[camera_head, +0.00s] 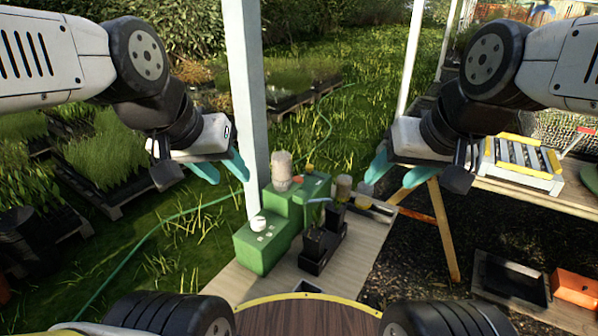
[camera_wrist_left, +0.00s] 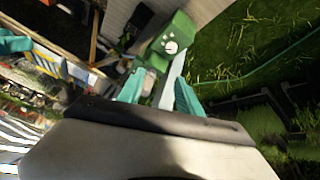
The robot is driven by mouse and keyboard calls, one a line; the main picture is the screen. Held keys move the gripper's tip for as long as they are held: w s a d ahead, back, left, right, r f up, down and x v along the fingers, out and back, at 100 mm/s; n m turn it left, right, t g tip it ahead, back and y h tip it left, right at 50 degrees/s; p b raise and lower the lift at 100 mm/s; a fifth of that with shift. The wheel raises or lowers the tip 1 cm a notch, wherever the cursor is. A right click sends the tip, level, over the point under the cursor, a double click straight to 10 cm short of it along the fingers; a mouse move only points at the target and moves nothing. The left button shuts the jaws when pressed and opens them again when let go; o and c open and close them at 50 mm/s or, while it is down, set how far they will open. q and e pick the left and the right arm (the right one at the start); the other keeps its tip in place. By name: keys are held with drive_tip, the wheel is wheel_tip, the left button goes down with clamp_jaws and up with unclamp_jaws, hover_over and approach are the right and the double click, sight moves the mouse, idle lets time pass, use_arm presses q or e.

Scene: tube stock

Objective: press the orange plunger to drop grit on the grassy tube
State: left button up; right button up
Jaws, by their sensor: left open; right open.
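A green stepped machine (camera_head: 262,247) stands on the wooden bench (camera_head: 236,282), with a white knob on its low front block and a clear hopper of pale grit (camera_head: 281,170) on top. A small orange part (camera_head: 297,182), likely the plunger, shows beside the hopper. A black holder (camera_head: 318,245) stands right of the machine; I cannot make out a grassy tube. My left gripper (camera_head: 222,170) is open and empty, left of and apart from the machine. In the left wrist view the machine (camera_wrist_left: 176,40) lies beyond its open fingers (camera_wrist_left: 158,92). My right gripper (camera_head: 396,172) is open and empty, right of the machine.
A pale post (camera_head: 246,100) rises close beside my left gripper, behind the machine. Small jars (camera_head: 343,187) stand at the bench's back right. A side table at right carries a yellow-edged slatted rack (camera_head: 522,160). A black tray (camera_head: 511,278) and orange box (camera_head: 577,288) lie lower right.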

use_arm(q)
clamp_jaws()
idle(1.4)
